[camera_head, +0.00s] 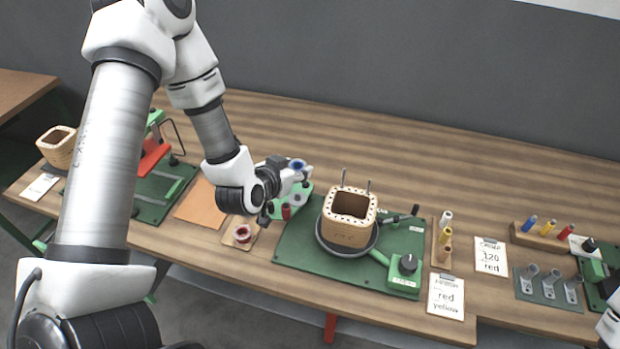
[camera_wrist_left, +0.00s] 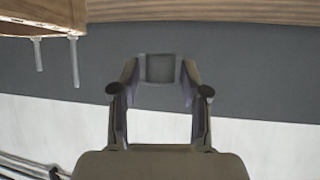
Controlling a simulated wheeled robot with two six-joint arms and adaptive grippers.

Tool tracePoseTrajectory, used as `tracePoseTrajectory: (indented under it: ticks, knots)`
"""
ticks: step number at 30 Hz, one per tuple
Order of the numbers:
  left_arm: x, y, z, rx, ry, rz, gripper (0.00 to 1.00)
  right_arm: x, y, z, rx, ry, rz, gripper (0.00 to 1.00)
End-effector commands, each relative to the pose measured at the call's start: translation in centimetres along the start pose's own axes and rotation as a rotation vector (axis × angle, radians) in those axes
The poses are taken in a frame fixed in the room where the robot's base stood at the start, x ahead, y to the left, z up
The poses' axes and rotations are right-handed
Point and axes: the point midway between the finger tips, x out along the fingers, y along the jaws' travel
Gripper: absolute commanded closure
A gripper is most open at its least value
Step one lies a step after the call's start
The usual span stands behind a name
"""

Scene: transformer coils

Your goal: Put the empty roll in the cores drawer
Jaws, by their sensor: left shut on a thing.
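My left gripper (camera_head: 292,180) is over the back middle of the bench, left of the square wooden coil former. In the left wrist view, the two fingers of my left gripper (camera_wrist_left: 160,85) close on a small plain grey piece, which looks like the empty roll (camera_wrist_left: 160,68). In the head view the gripper hides most of what it holds. No drawer marked for cores can be made out. My right gripper is out of view; only a bit of the arm shows at the lower right edge.
The coil former (camera_head: 350,228) with two upright pins stands on a green winder board (camera_head: 300,245). A blue spool (camera_head: 297,163) and a red spool (camera_head: 286,212) are close to the gripper. A wooden tray (camera_head: 242,230) holds a red roll. Cards and small racks stand to the right.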

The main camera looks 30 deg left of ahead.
Motion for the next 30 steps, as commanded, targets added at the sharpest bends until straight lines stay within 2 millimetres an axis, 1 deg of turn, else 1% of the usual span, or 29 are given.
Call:
tracePoseTrajectory:
  ticks: [3, 11, 14, 18, 22, 24, 27, 30]
  knots:
    - [-0.2, -0.5, -0.3, -0.002, 0.004, 0.004, 0.75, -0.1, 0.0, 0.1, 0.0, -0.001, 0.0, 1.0]
    - [-0.1, -0.5, -0.1, 0.0, 0.003, 0.004, 0.75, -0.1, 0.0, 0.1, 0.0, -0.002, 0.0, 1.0]
    - [0.6, -0.5, 1.3, 0.003, -0.001, 0.003, 0.75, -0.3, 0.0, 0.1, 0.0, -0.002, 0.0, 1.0]
    - [2.0, -0.4, 4.0, 0.003, -0.002, 0.004, 0.75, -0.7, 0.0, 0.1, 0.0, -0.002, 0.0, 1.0]
    - [3.0, -0.5, 5.6, 0.002, 0.001, 0.003, 0.75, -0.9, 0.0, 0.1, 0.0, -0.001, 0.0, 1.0]
    - [3.6, -0.4, 6.8, 0.002, -0.001, 0.005, 0.75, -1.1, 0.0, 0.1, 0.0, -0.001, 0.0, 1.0]
    - [4.2, -0.4, 7.8, 0.001, 0.001, 0.004, 0.75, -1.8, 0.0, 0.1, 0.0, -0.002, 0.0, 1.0]
    - [4.5, -0.4, 8.2, 0.0, 0.004, 0.005, 0.75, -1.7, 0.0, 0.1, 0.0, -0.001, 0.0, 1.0]
